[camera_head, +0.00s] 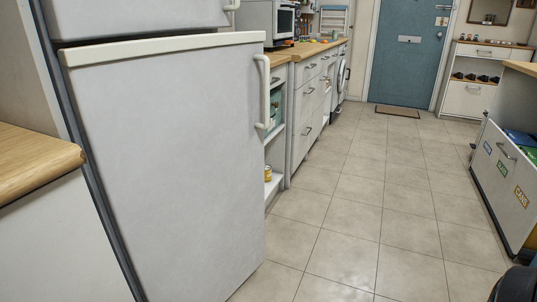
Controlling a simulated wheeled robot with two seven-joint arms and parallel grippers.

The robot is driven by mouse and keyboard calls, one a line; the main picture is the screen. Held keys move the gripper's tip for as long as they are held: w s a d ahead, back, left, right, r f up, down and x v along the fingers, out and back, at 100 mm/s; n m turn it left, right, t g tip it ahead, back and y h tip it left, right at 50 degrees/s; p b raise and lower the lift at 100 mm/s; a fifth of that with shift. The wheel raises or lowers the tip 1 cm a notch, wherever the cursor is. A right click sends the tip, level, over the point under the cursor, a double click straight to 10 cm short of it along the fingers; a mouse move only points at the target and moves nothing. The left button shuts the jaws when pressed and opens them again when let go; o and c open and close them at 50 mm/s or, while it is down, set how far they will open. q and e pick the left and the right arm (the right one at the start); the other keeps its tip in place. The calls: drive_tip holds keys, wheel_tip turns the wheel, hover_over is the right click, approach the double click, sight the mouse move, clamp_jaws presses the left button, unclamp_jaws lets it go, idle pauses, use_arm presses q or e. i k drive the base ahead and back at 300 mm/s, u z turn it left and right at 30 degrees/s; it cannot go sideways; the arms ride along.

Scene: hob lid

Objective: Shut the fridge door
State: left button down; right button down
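The fridge stands large at the left. Its lower door (170,160) is pale grey, with a cream top edge and an upright handle (263,92) at its right side. This door juts out past the upper door (140,15) on the right, and its top edge shows, so it looks ajar. The gap behind it and the fridge interior are hidden. Neither of my grippers is in view.
A wooden worktop (35,160) edges close on the left. Shelves and a drawer counter (308,100) stand beyond the fridge. A labelled bin drawer (506,180) stands out at the right. The tiled floor (365,200) between is clear.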

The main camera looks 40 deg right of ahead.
sight(172, 129)
drive_tip(key=k, duration=1.25)
drive_tip(key=z, duration=0.85)
drive_tip(key=i, duration=0.95)
drive_tip(key=z, duration=0.4)
drive_tip(key=i, duration=1)
drive_tip(key=u, duration=1.1)
drive_tip(key=i, duration=0.5)
drive_tip(key=u, duration=0.4)
